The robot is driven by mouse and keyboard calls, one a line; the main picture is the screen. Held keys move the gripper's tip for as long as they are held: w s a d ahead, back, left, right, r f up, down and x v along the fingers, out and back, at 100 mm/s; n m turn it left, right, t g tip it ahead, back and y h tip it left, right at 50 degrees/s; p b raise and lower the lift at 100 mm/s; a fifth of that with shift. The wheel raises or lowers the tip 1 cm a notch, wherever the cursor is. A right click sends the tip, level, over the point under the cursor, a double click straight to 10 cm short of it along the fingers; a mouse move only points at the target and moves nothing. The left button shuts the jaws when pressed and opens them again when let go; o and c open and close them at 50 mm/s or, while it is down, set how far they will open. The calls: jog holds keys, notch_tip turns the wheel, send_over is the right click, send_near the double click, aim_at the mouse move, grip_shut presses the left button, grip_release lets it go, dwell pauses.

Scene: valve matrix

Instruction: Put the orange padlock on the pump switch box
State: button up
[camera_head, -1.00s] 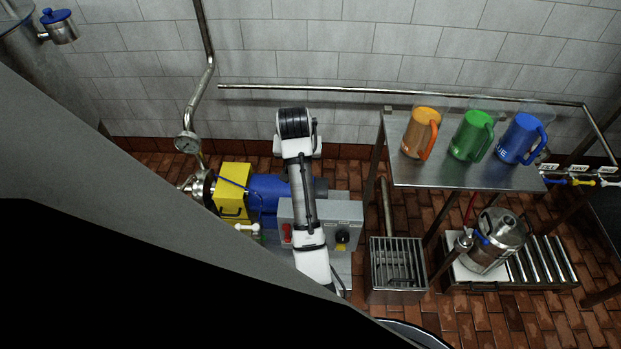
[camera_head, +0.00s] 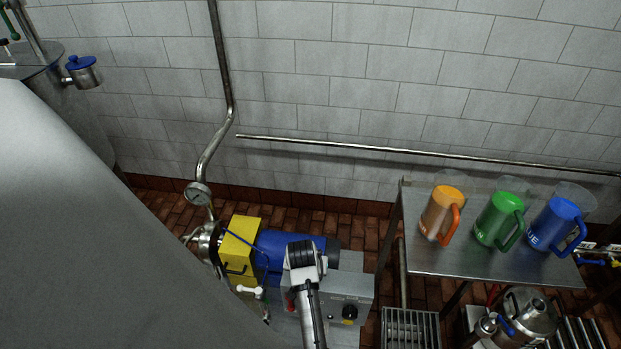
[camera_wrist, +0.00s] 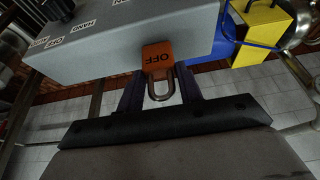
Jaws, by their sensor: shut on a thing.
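The orange padlock (camera_wrist: 157,53), marked OFF, shows in the wrist view with its metal shackle toward me. My gripper (camera_wrist: 160,85) has its two dark fingers close on either side of it and is shut on the padlock. The grey pump switch box (camera_wrist: 110,50) lies right behind the padlock, with labels and a dark knob on its face. I cannot tell whether padlock and box touch.
A yellow housing (camera_head: 240,245) and blue motor (camera_head: 290,243) stand beside the box. A steel table (camera_head: 460,250) with orange, green and blue jugs is at right. A floor grate (camera_head: 410,325) lies right of the box. A pipe with a gauge (camera_head: 198,193) rises at left.

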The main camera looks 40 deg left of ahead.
jog(key=shift+s+r, duration=0.1)
jog(key=shift+r, duration=0.05)
jog(key=o, duration=1)
jog(key=shift+o, duration=0.2)
jog(key=shift+f, duration=0.2)
jog(key=shift+r, duration=0.1)
